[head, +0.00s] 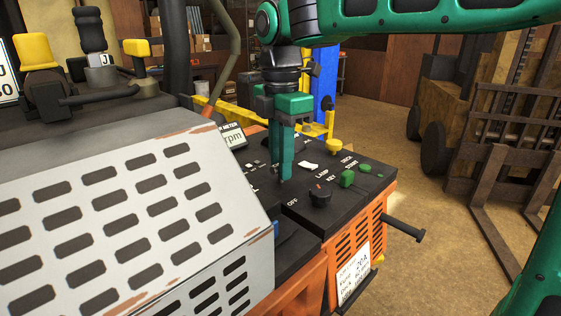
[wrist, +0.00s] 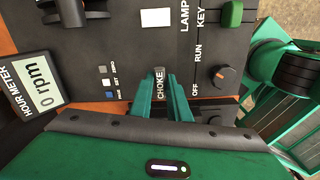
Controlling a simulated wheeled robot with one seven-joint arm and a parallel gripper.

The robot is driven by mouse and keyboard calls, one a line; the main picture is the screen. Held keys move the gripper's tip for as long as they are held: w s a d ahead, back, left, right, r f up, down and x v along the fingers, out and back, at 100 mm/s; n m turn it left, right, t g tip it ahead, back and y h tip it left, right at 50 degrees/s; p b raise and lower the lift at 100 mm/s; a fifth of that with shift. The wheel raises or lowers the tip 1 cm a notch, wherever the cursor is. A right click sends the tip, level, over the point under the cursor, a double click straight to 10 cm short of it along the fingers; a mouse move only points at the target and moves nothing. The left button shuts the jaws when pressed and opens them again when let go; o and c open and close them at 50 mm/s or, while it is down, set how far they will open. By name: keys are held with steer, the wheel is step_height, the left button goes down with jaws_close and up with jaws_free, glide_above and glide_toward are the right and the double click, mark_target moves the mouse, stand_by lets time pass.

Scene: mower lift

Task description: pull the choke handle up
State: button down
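The dark control panel (wrist: 120,48) carries a CHOKE label, and a small grey piece that looks like the choke handle (wrist: 159,70) sits at the end of that label. My gripper (wrist: 161,82) points down at the panel with its two green fingers on either side of the label. A narrow gap shows between the fingers, with the label visible in it. In the head view my gripper (head: 286,176) is upright with its tips close to the panel, and it hides the handle. I cannot tell whether the fingers touch the handle.
An orange-pointer key knob (head: 320,196) and green knobs (head: 347,179) stand right of my gripper. The hour meter (wrist: 32,80) reads 0 rpm at the left. A slotted grey cover (head: 150,215) rises at left. A dark bar (head: 405,229) juts out at right over open floor.

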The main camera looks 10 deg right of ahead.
steer(key=shift+w+r, duration=0.15)
steer(key=shift+r, duration=1.25)
steer(key=c, duration=1.8)
jaws_free()
steer(key=shift+c, duration=0.2)
step_height(320, 180, up, 11)
steer(key=shift+f, duration=0.2)
